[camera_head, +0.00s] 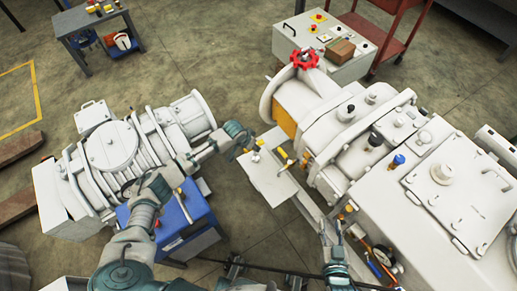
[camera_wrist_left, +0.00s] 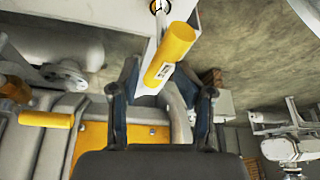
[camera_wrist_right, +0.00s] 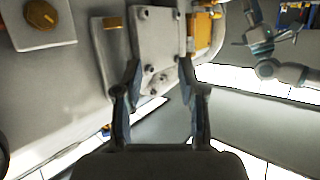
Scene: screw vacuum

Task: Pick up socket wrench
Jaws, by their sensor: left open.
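I cannot tell for sure which item is the socket wrench. A long thin tool (camera_head: 183,205) lies on the blue cart at the lower left. My left gripper (camera_head: 246,146) is open beside the white ledge of the large machine. In the left wrist view, a yellow cylinder (camera_wrist_left: 170,52) with a label shows ahead, between the open fingers (camera_wrist_left: 166,88) or just beyond them; contact is not visible. A second yellow cylinder (camera_wrist_left: 46,119) is at left. My right gripper (camera_head: 335,228) is by the machine's lower side; its fingers (camera_wrist_right: 158,68) are apart and empty.
The large white machine (camera_head: 440,185) fills the right side. A white pump (camera_head: 110,148) stands at left, above the blue cart (camera_head: 190,236). A control box (camera_head: 345,65) with a red-handled valve (camera_head: 304,59) nearby is behind. Open floor (camera_head: 220,70) lies between them.

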